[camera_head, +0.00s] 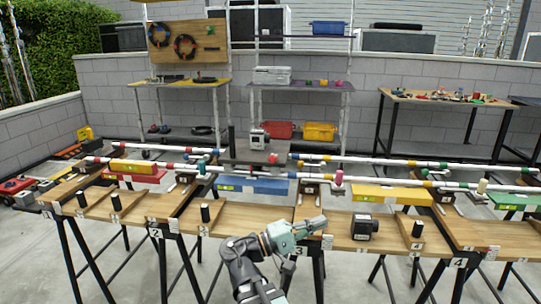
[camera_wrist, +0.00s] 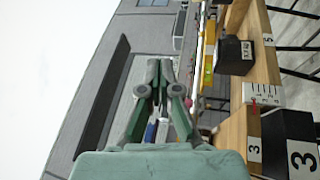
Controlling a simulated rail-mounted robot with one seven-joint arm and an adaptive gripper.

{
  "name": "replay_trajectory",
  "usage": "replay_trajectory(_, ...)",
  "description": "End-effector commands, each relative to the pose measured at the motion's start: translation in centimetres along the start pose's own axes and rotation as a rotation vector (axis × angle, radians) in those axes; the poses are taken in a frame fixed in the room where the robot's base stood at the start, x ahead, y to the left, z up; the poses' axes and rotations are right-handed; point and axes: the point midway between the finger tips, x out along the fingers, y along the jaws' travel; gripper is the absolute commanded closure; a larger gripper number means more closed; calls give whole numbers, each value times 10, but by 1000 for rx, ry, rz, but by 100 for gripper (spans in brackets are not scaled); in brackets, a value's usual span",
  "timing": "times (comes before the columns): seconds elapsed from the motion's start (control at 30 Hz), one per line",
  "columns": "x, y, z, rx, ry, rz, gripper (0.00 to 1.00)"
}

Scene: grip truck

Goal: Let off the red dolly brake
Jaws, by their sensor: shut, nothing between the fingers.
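My gripper (camera_head: 318,224) is shut and empty. It is above the front edge of the wooden bench near the number 3 label, pointing right. In the wrist view its green fingers (camera_wrist: 160,68) come together at the tips. A small red knob-like part (camera_head: 273,158) shows at the dark dolly platform (camera_head: 250,151) on the rails, far behind my gripper. I cannot tell whether it is the red dolly brake, nor how it is set. My gripper touches no brake.
A black box (camera_head: 364,226) stands on the bench right of my gripper; it also shows in the wrist view (camera_wrist: 236,55). Black pegs (camera_head: 206,212) stand along the bench. Behind are blue (camera_head: 253,186) and yellow (camera_head: 392,195) levels and striped rails (camera_head: 400,161). A pink knob (camera_head: 339,178) stands at the nearer rail.

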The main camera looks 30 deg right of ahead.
Motion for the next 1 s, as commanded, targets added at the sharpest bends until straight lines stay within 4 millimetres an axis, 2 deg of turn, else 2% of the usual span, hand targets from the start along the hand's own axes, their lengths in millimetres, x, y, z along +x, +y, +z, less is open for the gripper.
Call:
replay_trajectory(0.03, -7, 7, -10, -48, 39, 27, 100)
replay_trajectory(0.33, -62, -7, -57, -338, 281, 218, 100)
replay_trajectory(0.57, -114, -30, -86, -588, 478, 408, 100)
replay_trajectory(0.73, -150, -56, -104, -770, 601, 568, 100)
replay_trajectory(0.8, -163, -56, -116, -845, 643, 655, 100)
replay_trajectory(0.9, -174, -55, -124, -916, 672, 727, 100)
replay_trajectory(1.0, -176, -57, -127, -948, 676, 742, 100)
